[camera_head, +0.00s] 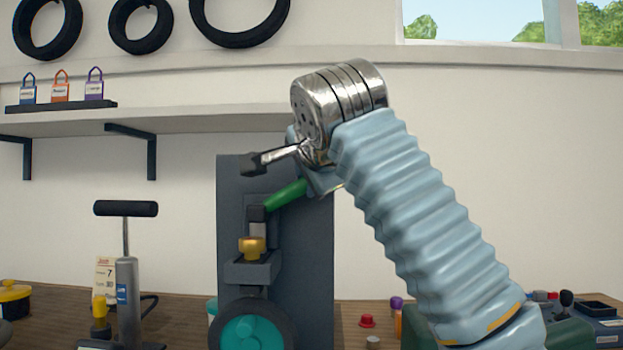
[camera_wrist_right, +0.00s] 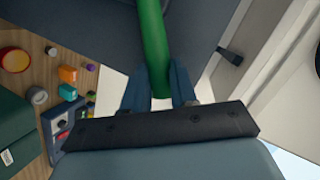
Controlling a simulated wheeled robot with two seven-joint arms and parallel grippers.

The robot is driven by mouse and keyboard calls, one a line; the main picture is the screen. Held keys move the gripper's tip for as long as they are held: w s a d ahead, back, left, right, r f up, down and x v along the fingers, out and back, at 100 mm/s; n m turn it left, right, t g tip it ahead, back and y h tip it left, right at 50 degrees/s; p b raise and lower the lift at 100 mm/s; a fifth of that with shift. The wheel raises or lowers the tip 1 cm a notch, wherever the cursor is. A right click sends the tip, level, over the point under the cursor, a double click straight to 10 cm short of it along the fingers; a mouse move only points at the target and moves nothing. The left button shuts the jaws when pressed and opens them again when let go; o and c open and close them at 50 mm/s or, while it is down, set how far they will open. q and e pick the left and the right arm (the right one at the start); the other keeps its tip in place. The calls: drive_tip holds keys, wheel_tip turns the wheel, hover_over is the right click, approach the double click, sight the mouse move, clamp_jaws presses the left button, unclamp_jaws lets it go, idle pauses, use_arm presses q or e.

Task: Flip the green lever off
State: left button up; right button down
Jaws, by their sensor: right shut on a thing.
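The green lever (camera_head: 286,195) is a tapered handle on the dark grey upright panel (camera_head: 312,265). It tilts up to the right from a dark pivot above a yellow knob (camera_head: 252,247). My right gripper (camera_head: 312,182) is at the lever's upper right end, largely hidden behind my own wrist. In the right wrist view the lever (camera_wrist_right: 153,45) runs down between the two blue fingers of my right gripper (camera_wrist_right: 160,88), which is shut on its end. My left gripper is in neither view.
A wooden bench (camera_head: 185,315) runs along the bottom. A pump with a black handle (camera_head: 126,208) stands left of the panel. Small coloured parts, such as a red knob (camera_head: 367,321), lie at right. A shelf (camera_head: 160,122) with padlocks is on the wall.

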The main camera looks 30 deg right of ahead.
drive_tip(key=c, duration=0.9)
unclamp_jaws()
drive_tip(key=shift+a, duration=0.1)
drive_tip(key=shift+v, duration=6.9)
drive_tip(key=shift+f, duration=0.1)
